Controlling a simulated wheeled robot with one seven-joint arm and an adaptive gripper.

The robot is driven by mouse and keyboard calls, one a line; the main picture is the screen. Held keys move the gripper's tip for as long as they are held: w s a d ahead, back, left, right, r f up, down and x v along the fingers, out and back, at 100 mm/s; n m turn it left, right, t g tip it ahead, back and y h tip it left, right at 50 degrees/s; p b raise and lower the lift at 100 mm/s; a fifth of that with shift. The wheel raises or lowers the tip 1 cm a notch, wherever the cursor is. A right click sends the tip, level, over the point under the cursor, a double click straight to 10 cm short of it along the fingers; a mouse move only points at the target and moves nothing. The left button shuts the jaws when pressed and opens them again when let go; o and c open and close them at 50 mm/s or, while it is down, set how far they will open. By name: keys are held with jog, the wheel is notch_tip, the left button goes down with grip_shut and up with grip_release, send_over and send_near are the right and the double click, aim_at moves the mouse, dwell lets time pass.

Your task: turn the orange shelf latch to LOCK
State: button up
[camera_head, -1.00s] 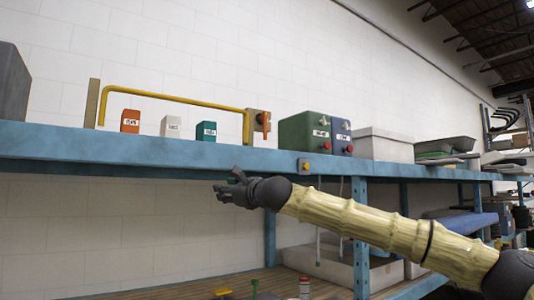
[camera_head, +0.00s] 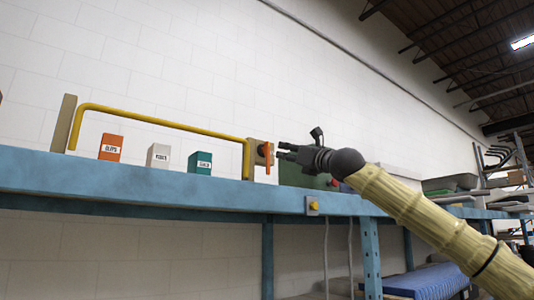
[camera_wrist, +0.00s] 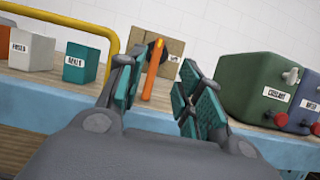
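The orange latch (camera_head: 267,157) is a narrow handle on a tan plate (camera_head: 253,150) at the right end of the yellow rail. In the wrist view the latch handle (camera_wrist: 153,68) hangs downward with a slight tilt, its top near a dark pivot. A small white label (camera_wrist: 174,58) sits on the plate to its right; its text is too small to read. My gripper (camera_head: 282,153) is just right of the latch in the head view. In the wrist view my gripper (camera_wrist: 158,88) is open, with the handle showing between its fingers and no visible contact.
A yellow rail (camera_head: 165,122) runs above orange (camera_head: 110,148), white (camera_head: 158,156) and teal (camera_head: 200,163) boxes on the blue shelf (camera_head: 130,182). In the wrist view a green box (camera_wrist: 262,86) with knobs stands close to the right of my gripper.

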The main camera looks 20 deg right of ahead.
aim_at(269, 147)
jog(key=shift+p+x, duration=2.4)
jog(key=shift+x, duration=2.95)
jog(key=shift+s+a+r, duration=0.1)
jog(key=shift+s, duration=0.05)
grip_shut()
